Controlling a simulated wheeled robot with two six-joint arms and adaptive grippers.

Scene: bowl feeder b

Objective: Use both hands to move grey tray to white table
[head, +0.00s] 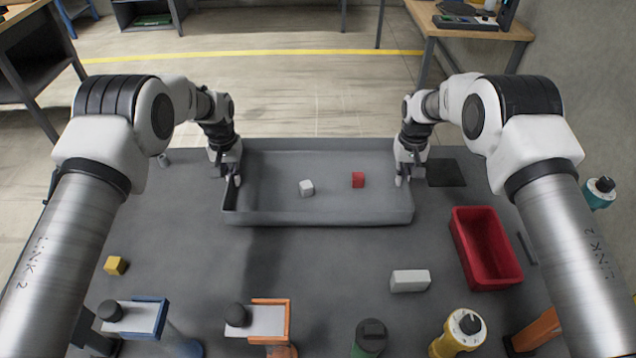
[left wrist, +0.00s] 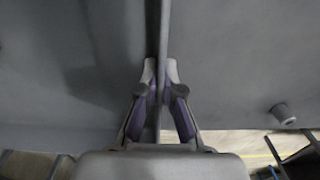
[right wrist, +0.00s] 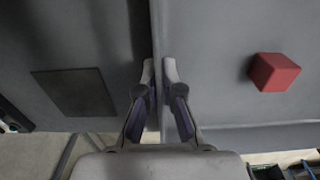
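The grey tray (head: 320,216) is in the middle of the grey worktop in the head view, holding a white cube (head: 306,187) and a red cube (head: 358,180). My left gripper (head: 233,178) is at its left wall; in the left wrist view its fingers (left wrist: 160,72) close on both sides of the wall (left wrist: 164,30). My right gripper (head: 403,178) is at its right wall; in the right wrist view its fingers (right wrist: 159,72) close on that wall (right wrist: 156,30). The tray looks level; I cannot tell whether it is clear of the worktop. I see no white table.
A red bin (head: 487,250) and a white block (head: 410,281) are at the front right of the tray. A yellow cube (head: 115,265) lies at the front left. Several fixtures line the near edge. A wooden desk (head: 470,28) stands beyond, across open floor.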

